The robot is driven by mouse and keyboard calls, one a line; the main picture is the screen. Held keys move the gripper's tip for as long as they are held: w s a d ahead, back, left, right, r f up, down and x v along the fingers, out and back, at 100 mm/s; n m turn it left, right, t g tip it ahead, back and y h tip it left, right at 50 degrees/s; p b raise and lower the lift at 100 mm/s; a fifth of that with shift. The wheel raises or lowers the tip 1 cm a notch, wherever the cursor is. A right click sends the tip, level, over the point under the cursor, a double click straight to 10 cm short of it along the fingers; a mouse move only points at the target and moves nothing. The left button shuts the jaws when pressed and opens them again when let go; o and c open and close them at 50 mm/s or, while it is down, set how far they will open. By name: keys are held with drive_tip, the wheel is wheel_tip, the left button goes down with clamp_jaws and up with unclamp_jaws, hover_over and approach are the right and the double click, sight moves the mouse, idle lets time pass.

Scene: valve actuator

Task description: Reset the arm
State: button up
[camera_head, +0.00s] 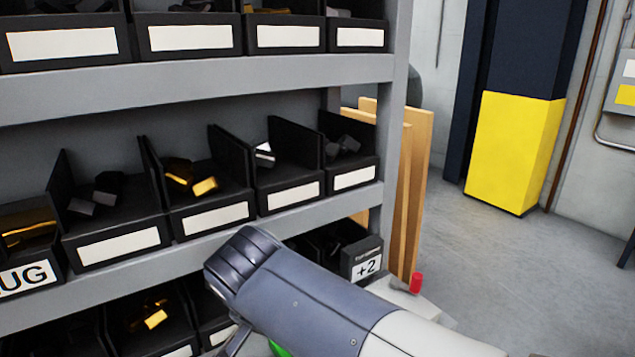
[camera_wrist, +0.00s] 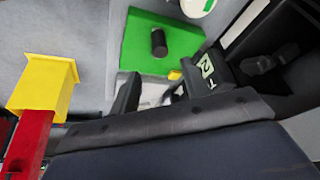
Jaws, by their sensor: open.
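My arm (camera_head: 300,300) reaches across the lower middle of the head view, in front of the shelf. My gripper (camera_wrist: 154,88) shows in the wrist view as two dark fingers, apart, with a pale grey surface behind the gap. I see nothing held between them. Beyond the fingers is a green plate (camera_wrist: 140,55) with a black cylinder (camera_wrist: 158,42) on it. A small yellow piece (camera_wrist: 174,75) shows at the plate's near edge. In the head view the fingers are mostly hidden by my arm.
A grey shelf (camera_head: 200,75) with black bins fills the left. A bin marked +2 (camera_head: 366,267) is close beside my arm; a marked bin (camera_wrist: 208,68) also shows in the wrist view. Wooden boards (camera_head: 418,190) lean behind the shelf. Open floor (camera_head: 500,265) lies right.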

drive_tip(key=x, duration=0.9)
drive_tip(key=shift+d+f+b, duration=0.1)
drive_tip(key=shift+f+b, duration=0.05)
drive_tip(key=shift+b, duration=0.25)
drive_tip(key=shift+w+f, duration=0.1)
drive_tip(key=shift+d+n+y+p, duration=0.3)
drive_tip(key=shift+n+p, duration=0.3)
drive_tip(key=shift+n, duration=0.3)
drive_tip(key=shift+s+d+n+y+p, duration=0.2)
drive_tip(key=shift+n+y+p, duration=0.1)
drive_tip(key=shift+n, duration=0.35)
drive_tip(key=shift+s+d+n+y+p, duration=0.2)
drive_tip(key=shift+n+p, duration=0.1)
drive_tip(key=shift+n, duration=0.35)
